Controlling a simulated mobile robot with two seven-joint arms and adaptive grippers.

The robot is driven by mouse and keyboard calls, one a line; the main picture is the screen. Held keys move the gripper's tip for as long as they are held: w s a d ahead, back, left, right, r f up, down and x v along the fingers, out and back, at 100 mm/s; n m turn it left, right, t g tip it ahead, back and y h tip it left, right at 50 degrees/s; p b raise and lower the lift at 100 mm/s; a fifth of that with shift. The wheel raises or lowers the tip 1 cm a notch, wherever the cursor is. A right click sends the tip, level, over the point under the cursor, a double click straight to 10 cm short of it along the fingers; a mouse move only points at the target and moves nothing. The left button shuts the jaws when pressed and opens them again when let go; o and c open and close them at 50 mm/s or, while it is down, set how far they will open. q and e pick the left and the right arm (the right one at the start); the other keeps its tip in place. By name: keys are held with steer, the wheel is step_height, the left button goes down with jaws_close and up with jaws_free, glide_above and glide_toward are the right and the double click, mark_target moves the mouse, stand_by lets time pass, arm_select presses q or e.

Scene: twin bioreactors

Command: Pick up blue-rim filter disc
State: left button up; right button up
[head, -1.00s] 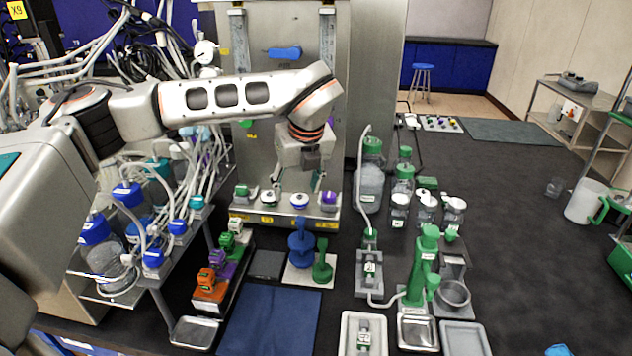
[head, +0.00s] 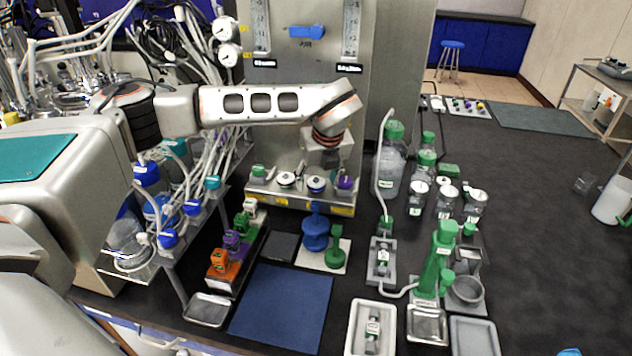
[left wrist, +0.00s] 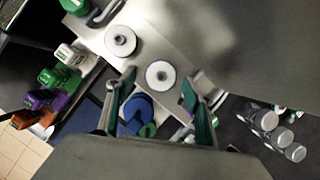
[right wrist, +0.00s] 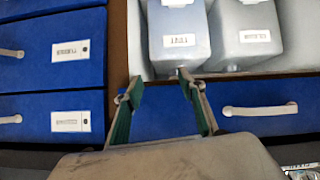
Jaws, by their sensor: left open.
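The blue-rim filter disc (head: 316,183) is white with a bluish edge. It lies on the steel ledge of the cabinet, between a dark-rimmed white disc (head: 286,179) and a purple-capped item (head: 345,183). My left gripper (head: 327,158) hangs just above it; its fingertips are hard to make out in the head view. In the left wrist view, the open left fingers (left wrist: 158,80) stand on either side of the disc (left wrist: 160,74), with nothing held; contact cannot be seen. My right gripper (right wrist: 160,78) is open and empty before blue drawers, outside the head view.
A green-capped item (head: 258,172) stands at the ledge's left end. A blue stand (head: 315,235) and a green one (head: 336,250) are below the ledge. Bottles (head: 391,160) stand to the right, tubing and blue-capped bottles (head: 147,174) to the left. The blue mat (head: 282,305) is bare.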

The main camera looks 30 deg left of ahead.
arm_select(q)
steer(key=c, duration=0.9)
steer(key=shift+o, duration=0.2)
steer(key=shift+r, duration=0.1)
